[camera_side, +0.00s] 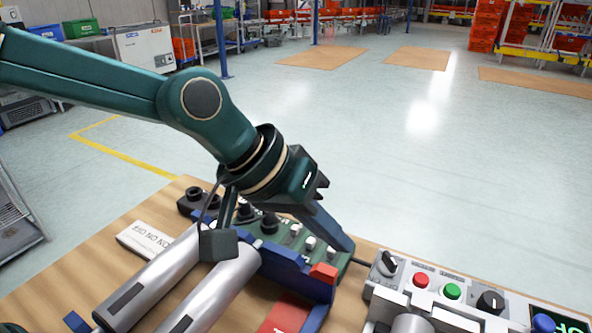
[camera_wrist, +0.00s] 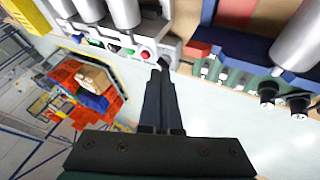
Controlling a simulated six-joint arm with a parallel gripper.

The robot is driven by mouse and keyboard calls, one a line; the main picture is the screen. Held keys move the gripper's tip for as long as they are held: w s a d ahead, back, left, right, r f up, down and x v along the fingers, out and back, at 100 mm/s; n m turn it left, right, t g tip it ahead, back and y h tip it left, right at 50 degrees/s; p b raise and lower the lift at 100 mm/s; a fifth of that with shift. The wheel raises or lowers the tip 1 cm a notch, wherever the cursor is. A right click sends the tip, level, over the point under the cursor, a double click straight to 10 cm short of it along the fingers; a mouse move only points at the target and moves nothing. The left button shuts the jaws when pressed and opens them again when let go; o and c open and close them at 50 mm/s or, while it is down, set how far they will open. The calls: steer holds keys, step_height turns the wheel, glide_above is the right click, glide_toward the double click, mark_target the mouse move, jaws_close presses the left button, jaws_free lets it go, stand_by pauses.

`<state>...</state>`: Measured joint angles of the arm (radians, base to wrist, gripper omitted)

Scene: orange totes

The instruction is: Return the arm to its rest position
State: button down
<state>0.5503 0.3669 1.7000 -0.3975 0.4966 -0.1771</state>
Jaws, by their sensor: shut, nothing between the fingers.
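My green arm reaches in from the upper left in the side view. My gripper (camera_side: 343,241) is shut and empty, its dark fingers pointing down to the right over the green switch panel (camera_side: 341,262). The wrist view shows the closed fingers (camera_wrist: 162,66) together, with their tips overlapping the front edge of the white button panel (camera_wrist: 167,50). I cannot tell how far the tips are above the panels.
The wooden table (camera_side: 75,252) carries silver cylinders (camera_side: 150,283), a blue holder (camera_side: 284,266) with red parts, and the white panel (camera_side: 445,308) with red and green buttons. Orange totes (camera_wrist: 68,74) lie beyond the table. Open floor (camera_side: 420,150) shows behind.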

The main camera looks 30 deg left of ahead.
steer(key=s+a+r+n+t+y, duration=0.25)
steer(key=a+r, duration=0.55)
steer(key=a, duration=0.6)
steer(key=s+a+f+y, duration=0.1)
steer(key=s+a+f, duration=0.1)
steer(key=s+a, duration=0.1)
steer(key=s+a+f+m+g+y, duration=0.1)
steer(key=s+a+f, duration=0.1)
steer(key=s, duration=0.3)
steer(key=s+a+f+y, duration=0.1)
steer(key=s+a+f, duration=0.2)
steer(key=s+a, duration=0.2)
steer(key=shift+f+m+g, duration=0.1)
steer(key=shift+m+g, duration=0.15)
